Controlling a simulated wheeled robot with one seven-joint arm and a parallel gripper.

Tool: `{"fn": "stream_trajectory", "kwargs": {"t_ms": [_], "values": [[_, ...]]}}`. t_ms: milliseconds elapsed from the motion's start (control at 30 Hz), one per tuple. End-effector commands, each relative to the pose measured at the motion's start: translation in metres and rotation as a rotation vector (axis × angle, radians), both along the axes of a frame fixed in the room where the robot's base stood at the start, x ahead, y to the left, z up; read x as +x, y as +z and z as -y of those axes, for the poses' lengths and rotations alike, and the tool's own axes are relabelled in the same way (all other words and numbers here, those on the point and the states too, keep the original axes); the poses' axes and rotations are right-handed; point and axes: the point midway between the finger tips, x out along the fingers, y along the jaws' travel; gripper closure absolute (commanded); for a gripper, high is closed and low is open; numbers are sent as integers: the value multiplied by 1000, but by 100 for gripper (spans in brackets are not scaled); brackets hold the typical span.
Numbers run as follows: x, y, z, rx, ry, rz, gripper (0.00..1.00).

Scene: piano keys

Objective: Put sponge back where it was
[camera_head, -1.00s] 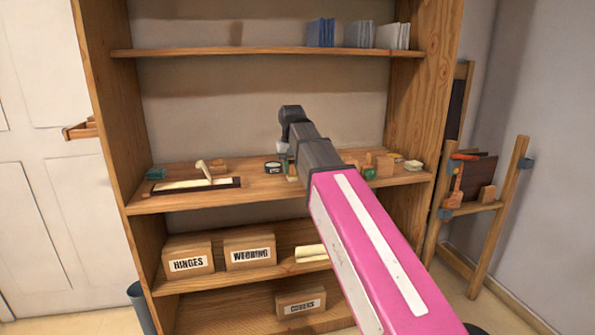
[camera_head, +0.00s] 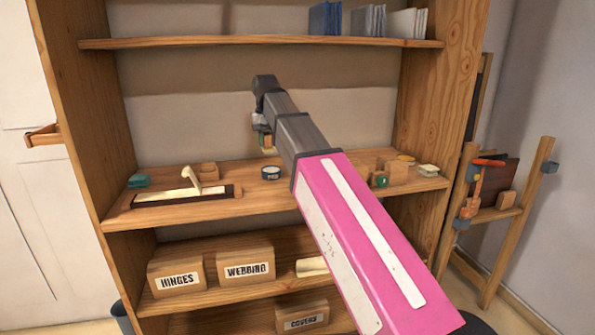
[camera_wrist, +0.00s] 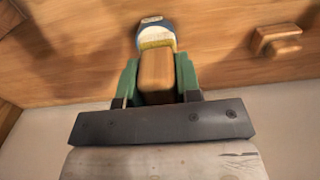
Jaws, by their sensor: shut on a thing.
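My gripper (camera_wrist: 157,82) is shut on a brown block (camera_wrist: 156,70) with a yellow far end, held between its green fingers. In the head view my gripper (camera_head: 264,130) and the held block (camera_head: 268,143) are above the middle shelf (camera_head: 240,205), apart from its surface. I cannot tell for sure whether this block is the sponge. A dark round tin (camera_head: 271,172) stands on the shelf below and behind the held block. A small teal block (camera_head: 139,181) lies at the shelf's left, and a pale flat block (camera_head: 429,170) at its right end.
Small items with a green one (camera_head: 381,181) stand at the right, partly behind my arm. Labelled boxes (camera_head: 246,263) stand below. The shelf front near the tin is clear.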

Motion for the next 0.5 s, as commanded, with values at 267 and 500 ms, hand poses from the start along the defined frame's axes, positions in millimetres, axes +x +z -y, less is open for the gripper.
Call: {"fn": "stream_trajectory", "kwargs": {"t_ms": [267, 500], "values": [[10, -16, 24, 0, -3, -1, 94], [30, -45, 67, 0, -3, -2, 94]]}}
